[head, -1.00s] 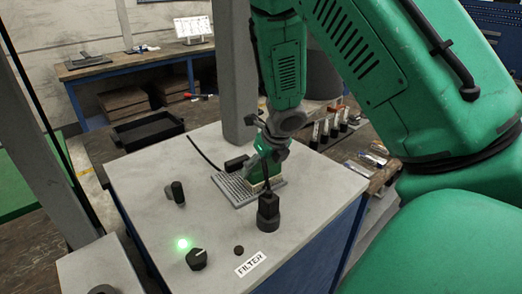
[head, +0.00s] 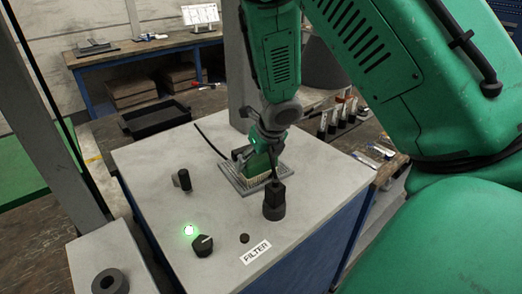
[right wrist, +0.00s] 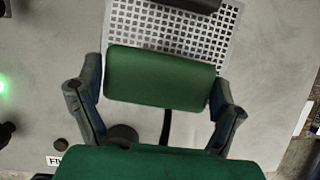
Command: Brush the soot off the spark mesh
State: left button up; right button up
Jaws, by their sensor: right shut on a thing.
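The spark mesh (head: 232,183) is a grey perforated plate lying on the pale top of the cabinet (head: 150,165). In the right wrist view the mesh (right wrist: 135,28) shows square holes at the top. The bristles appear to touch the mesh, but contact is not certain. In the right wrist view the brush back (right wrist: 160,75) sits between the fingers of the gripper (right wrist: 157,95). Soot cannot be made out. My left gripper is not in view.
A black post-like fitting (head: 274,200) stands close in front of the mesh. A small dark handle (head: 182,180), a knob (head: 203,245) beside a lit green lamp (head: 188,230) and a FILTER label (head: 256,252) are on the cabinet top. A grey column (head: 240,80) rises behind.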

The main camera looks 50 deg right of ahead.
jog(key=shift+w+a, duration=0.1)
jog(key=shift+a, duration=0.75)
notch_tip(320, 180, up, 5)
jog(key=p, duration=0.5)
jog(key=shift+d, duration=0.1)
